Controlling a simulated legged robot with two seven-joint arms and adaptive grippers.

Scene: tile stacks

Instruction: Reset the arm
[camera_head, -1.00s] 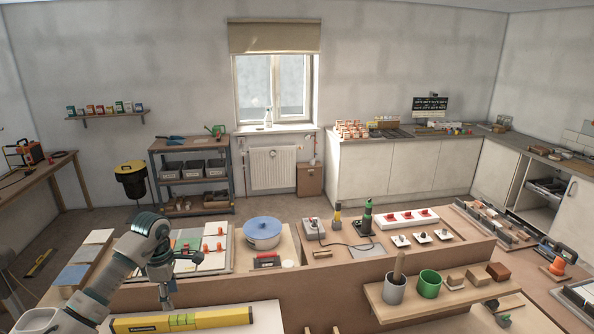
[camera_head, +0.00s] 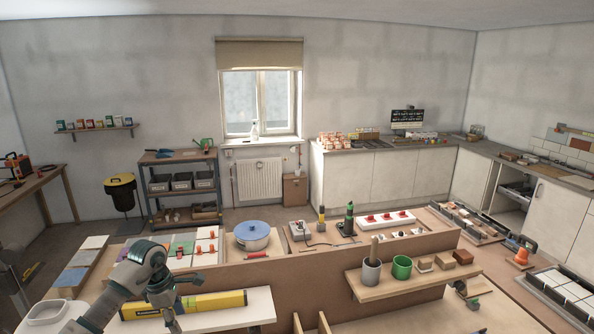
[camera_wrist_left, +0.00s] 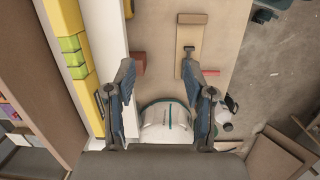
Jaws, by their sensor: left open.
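My left arm (camera_head: 143,268) comes in from the left in the head view, bent at the elbow. My left gripper (camera_head: 174,318) hangs low in front of the bench, close to the yellow spirit level. In the left wrist view its two fingers are spread apart with nothing between them (camera_wrist_left: 157,82). The gripper is open and empty. My right arm and gripper do not show in either view.
The yellow spirit level (camera_head: 183,305) lies on a white shelf (camera_head: 262,304). Behind it are a tile panel (camera_head: 183,245) and a pot with a blue lid (camera_head: 252,235). A wooden shelf (camera_head: 384,287) with a grey cup and green cup (camera_head: 402,267) stands to the right.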

